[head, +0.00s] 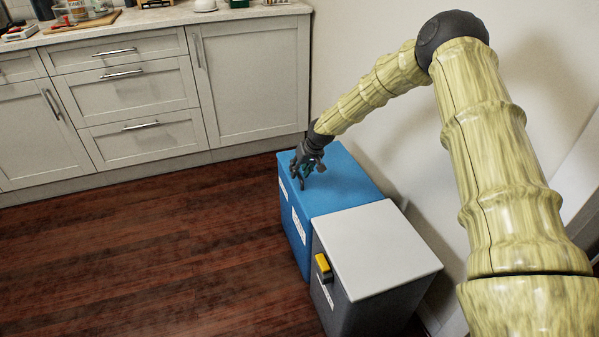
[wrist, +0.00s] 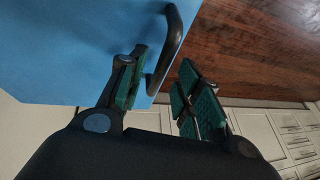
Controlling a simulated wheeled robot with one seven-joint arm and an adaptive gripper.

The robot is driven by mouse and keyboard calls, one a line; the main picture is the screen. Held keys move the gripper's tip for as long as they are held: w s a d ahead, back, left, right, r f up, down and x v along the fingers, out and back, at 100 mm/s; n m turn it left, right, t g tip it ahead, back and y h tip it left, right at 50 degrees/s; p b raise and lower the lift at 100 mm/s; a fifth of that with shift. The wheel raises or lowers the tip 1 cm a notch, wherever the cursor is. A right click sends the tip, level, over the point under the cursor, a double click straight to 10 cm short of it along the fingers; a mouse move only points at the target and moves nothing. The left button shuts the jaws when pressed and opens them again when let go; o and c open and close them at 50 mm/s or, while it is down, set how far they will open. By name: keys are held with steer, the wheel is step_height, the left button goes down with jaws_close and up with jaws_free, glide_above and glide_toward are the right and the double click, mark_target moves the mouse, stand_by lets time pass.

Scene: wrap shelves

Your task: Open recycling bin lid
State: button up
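A blue bin (head: 297,225) with a flat blue lid (head: 345,179) stands on the floor by the wall; its lid looks shut. White labels on its front are too small to read. My gripper (head: 301,177) is at the lid's front far corner. In the wrist view the blue lid (wrist: 75,45) fills the upper left, and a dark curved handle (wrist: 177,40) stands out at its edge. My gripper (wrist: 164,70) is open there, its green-padded fingers on either side of the handle's near part. Firm contact cannot be told. The gripper hides the handle in the head view.
A grey bin (head: 376,302) with a pale lid (head: 376,245) and a yellow front piece (head: 323,267) stands close beside the blue bin. White kitchen cabinets (head: 253,85) with a counter are behind. The wall is close on the right. The dark wood floor (head: 150,260) to the left is clear.

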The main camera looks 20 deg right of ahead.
steer(key=shift+f, duration=0.2)
jaws_close()
steer(key=shift+r, duration=0.1)
